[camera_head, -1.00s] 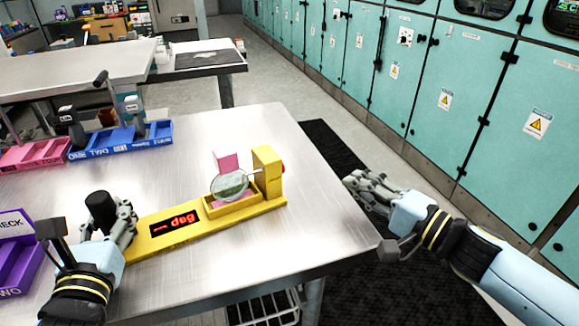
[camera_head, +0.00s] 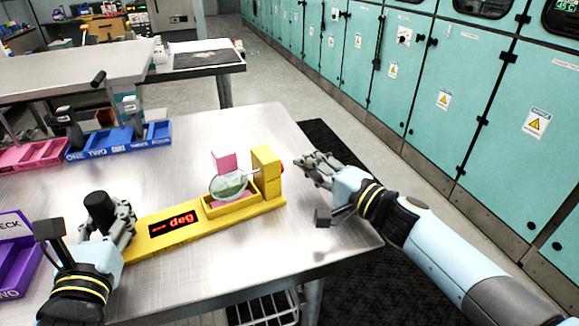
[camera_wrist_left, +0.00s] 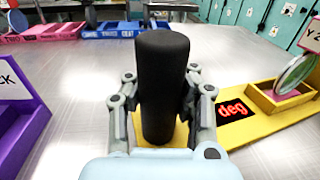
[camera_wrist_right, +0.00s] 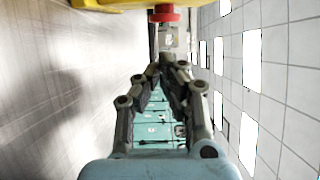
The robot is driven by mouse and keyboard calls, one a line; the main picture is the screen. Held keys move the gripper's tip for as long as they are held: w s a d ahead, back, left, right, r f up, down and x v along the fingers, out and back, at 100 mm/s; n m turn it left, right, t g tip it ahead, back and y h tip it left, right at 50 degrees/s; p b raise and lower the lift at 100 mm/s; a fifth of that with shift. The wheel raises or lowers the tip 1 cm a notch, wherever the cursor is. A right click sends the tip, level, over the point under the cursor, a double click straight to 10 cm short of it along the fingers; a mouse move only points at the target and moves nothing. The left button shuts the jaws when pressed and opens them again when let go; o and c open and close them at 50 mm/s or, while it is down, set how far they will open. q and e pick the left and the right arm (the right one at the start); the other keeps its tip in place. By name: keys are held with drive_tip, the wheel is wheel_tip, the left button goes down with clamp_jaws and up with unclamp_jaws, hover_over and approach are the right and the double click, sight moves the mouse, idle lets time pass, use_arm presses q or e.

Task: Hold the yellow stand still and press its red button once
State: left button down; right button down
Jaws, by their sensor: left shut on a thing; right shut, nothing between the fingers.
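The yellow stand (camera_head: 158,241) lies on the metal table with a display reading "deg", a shallow tray with a round lens, and an upright yellow block (camera_head: 266,165) at its right end. The red button (camera_wrist_right: 164,13) shows at the top of the right wrist view; in the head view only its edge shows at the block's right side. My left gripper (camera_wrist_left: 161,95) is shut on the stand's black upright handle (camera_wrist_left: 162,75). My right gripper (camera_head: 312,165) is shut and empty, just right of the block, apart from the button.
A purple tray (camera_head: 22,262) is at the table's left. Blue (camera_head: 117,142) and pink (camera_head: 32,154) trays stand at the back left. The table's right edge runs below my right forearm.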

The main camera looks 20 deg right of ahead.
use_arm(q)
drive_tip(key=shift+s, duration=0.1)
use_arm(e)
drive_tip(key=shift+s+a+r, duration=0.1)
drive_tip(key=shift+s+a, duration=0.2)
drive_tip(key=shift+a, duration=0.75)
drive_tip(key=shift+s+a, duration=0.2)
drive_tip(key=shift+a, duration=0.9)
drive_tip(key=shift+d, duration=0.1)
drive_tip(key=shift+w+d, duration=0.1)
drive_tip(key=shift+d, duration=0.3)
drive_tip(key=d, duration=0.3)
drive_tip(key=shift+w+d, duration=0.1)
drive_tip(key=shift+w, duration=0.2)
drive_tip(key=v, duration=1)
drive_tip(key=shift+d, duration=0.1)
